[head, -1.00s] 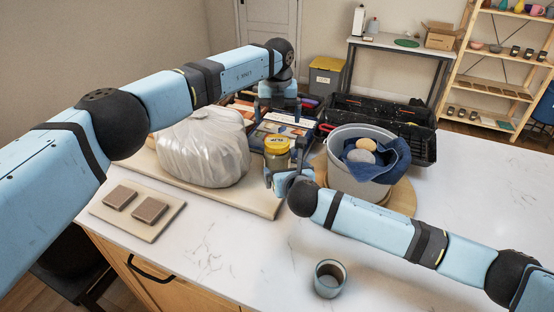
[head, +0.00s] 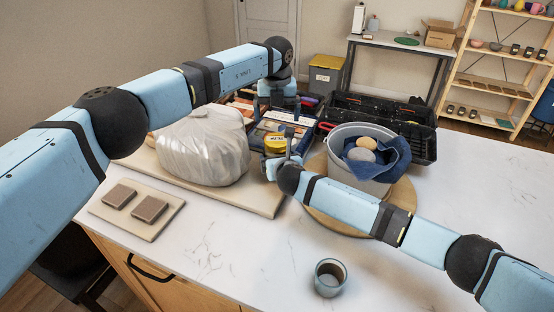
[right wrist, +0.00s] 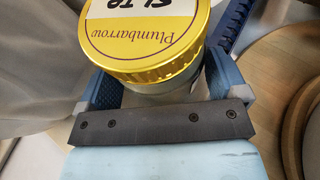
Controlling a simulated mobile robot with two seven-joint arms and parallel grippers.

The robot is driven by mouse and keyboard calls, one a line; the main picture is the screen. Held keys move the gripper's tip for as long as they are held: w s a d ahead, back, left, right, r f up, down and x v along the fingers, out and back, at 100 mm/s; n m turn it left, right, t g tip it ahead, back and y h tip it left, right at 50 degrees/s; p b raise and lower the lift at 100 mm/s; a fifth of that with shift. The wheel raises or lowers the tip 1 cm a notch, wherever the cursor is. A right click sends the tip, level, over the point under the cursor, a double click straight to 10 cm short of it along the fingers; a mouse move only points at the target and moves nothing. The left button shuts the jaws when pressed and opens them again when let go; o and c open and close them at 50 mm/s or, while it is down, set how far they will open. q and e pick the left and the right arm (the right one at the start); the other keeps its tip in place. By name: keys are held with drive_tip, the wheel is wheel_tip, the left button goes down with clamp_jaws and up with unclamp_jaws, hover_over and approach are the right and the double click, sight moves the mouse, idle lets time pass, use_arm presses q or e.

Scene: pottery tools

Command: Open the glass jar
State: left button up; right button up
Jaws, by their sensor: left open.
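The glass jar (right wrist: 160,92) has a yellow-gold lid (right wrist: 145,40) with a white and maroon label; the lid also shows in the head view (head: 275,142), near the board's back right corner. The jar stands upright. My right gripper (right wrist: 165,75) has one finger on either side of the jar, just below the lid; I cannot tell whether both press on the glass. My left gripper (head: 277,112) is open, pointing down just behind and above the lid, its fingers partly hidden. Most of the jar body is hidden by my right gripper in the head view.
A plastic-wrapped lump (head: 203,147) stands close left of the jar on a board (head: 262,207). A grey bucket (head: 345,170) with a blue cloth stands close right on a round wooden board (head: 317,212). A black toolbox lies behind. A cup (head: 330,278) stands in front.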

sight(277, 139)
drive_tip(key=c, duration=1.3)
use_arm(q)
drive_tip(key=m, duration=0.4)
drive_tip(key=shift+w+a+r, duration=0.1)
drive_tip(key=shift+w+r, duration=0.15)
drive_tip(key=shift+r, duration=0.1)
drive_tip(key=m, duration=2.5)
drive_tip(key=shift+s+f+m, duration=0.1)
drive_tip(key=shift+f+m, duration=0.05)
drive_tip(key=shift+m, duration=0.15)
drive_tip(key=m, duration=0.6)
drive_tip(key=shift+s+f, duration=0.15)
drive_tip(key=shift+f, duration=0.1)
use_arm(e)
drive_tip(key=shift+f, duration=0.1)
use_arm(q)
drive_tip(key=shift+f, duration=4)
drive_tip(key=shift+c, duration=0.5)
